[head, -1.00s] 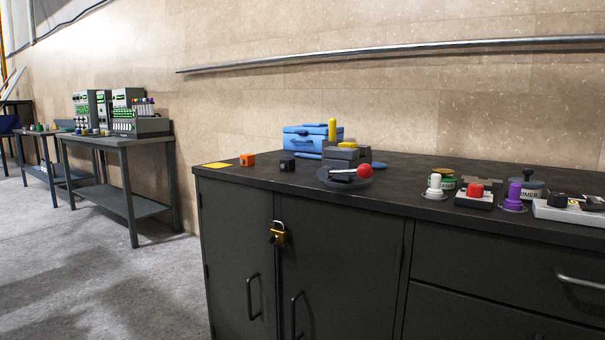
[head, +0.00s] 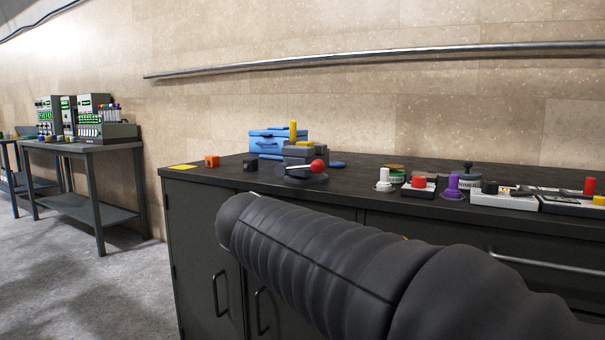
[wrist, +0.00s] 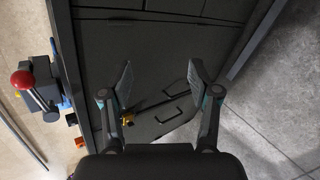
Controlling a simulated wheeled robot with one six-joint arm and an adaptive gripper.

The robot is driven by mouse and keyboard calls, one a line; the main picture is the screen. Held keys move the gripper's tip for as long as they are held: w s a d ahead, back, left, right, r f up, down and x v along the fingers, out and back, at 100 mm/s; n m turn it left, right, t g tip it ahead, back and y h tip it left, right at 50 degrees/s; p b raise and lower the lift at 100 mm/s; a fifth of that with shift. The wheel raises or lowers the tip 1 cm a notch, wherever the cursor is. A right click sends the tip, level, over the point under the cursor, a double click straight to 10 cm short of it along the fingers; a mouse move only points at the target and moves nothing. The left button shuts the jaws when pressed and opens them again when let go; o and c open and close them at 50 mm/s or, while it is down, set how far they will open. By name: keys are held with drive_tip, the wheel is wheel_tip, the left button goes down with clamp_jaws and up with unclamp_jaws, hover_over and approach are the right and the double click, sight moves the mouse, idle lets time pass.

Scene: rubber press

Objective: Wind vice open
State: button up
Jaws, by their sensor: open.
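The vice (head: 298,152) is a grey block on the dark bench top, with a round dark base and a crank ending in a red ball knob (head: 319,165). In the wrist view the red knob (wrist: 22,80) and part of the vice are at the left edge, beside my gripper. My gripper (wrist: 160,78) is open and empty in the wrist view, in front of the cabinet doors and apart from the vice. In the head view my ribbed dark arm crosses the lower right and hides part of the cabinet; the gripper itself does not show there.
A blue toolbox (head: 266,142) stands behind the vice. An orange block (head: 212,161) and a black block (head: 250,165) lie left of it, near a yellow patch (head: 180,167). Several knobs and buttons (head: 421,184) stand to the right. A padlock (wrist: 127,118) hangs between the cabinet doors.

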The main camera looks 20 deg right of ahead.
drive_tip(key=w+r+n+t+h, duration=0.1)
drive_tip(key=w+r+n+h, duration=0.2)
drive_tip(key=w+r, duration=0.45)
drive_tip(key=n+t+h, duration=0.2)
drive_tip(key=h, duration=0.2)
approach(314, 167)
drive_tip(key=x, duration=1.1)
drive_tip(key=shift+w+d, duration=0.1)
drive_tip(key=shift+d, duration=0.2)
clamp_jaws()
